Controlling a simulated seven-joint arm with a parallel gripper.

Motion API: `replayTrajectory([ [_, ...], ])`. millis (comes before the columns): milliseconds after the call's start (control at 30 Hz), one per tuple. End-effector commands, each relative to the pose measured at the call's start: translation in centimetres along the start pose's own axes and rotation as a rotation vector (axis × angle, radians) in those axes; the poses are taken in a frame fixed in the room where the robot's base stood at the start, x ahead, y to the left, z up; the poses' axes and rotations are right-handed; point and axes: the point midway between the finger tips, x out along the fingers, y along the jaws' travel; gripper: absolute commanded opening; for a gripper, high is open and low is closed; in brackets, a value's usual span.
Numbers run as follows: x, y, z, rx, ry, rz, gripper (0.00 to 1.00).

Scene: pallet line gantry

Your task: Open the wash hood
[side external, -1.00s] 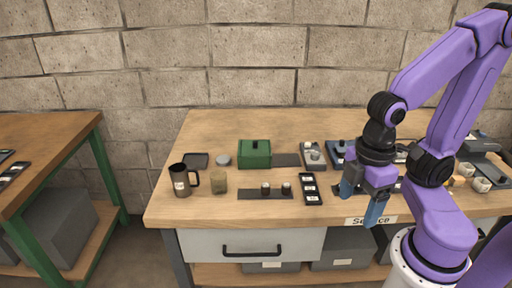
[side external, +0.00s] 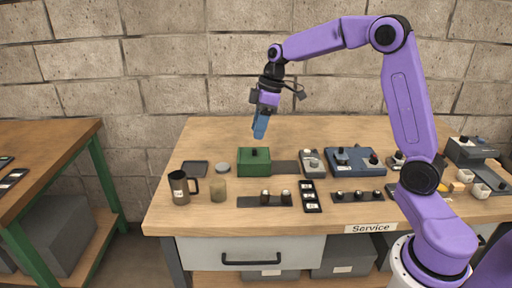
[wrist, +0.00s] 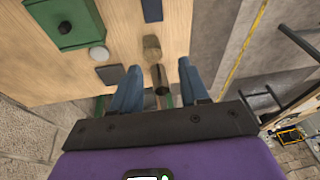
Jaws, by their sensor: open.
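A green box with a black knob on top (side external: 254,163), which looks like the wash hood, sits at the back left of the bench. A dark flat strip (side external: 285,167) runs out from its right side. The box also shows at the top left of the wrist view (wrist: 80,35). What is under the box is hidden. My gripper (side external: 260,132) is in the air above and slightly behind the box, apart from it. Its blue fingers (wrist: 158,68) are spread and empty in the wrist view.
A dark mug (side external: 181,189), a beige cylinder (side external: 218,190), a grey disc (side external: 223,168) and a dark square tray (side external: 194,169) stand left of the box. A dark rack (side external: 250,202) lies in front. A blue unit (side external: 345,163) stands to the right. The front left edge is clear.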

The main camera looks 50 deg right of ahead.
Motion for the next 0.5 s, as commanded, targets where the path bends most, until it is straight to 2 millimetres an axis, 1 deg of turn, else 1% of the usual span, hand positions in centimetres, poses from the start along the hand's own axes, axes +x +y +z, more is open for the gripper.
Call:
replayTrajectory([
  [33, -0.2, 2.9, 0.6, 0.02, 0.019, 0.011, 0.45],
  [67, -0.3, 4.4, 0.9, 0.024, 0.031, 0.018, 0.45],
  [100, -0.5, 6.4, 1.5, 0.03, 0.046, 0.027, 0.45],
  [200, -1.1, 10.8, 3.3, 0.041, 0.08, 0.053, 0.45],
  [300, -1.6, 14.1, 5.1, 0.048, 0.106, 0.077, 0.45],
  [333, -1.7, 14.8, 5.5, 0.048, 0.111, 0.083, 0.45],
  [400, -1.9, 16.1, 6.4, 0.049, 0.121, 0.094, 0.45],
  [500, -2.1, 17.0, 7.1, 0.049, 0.129, 0.102, 0.45],
])
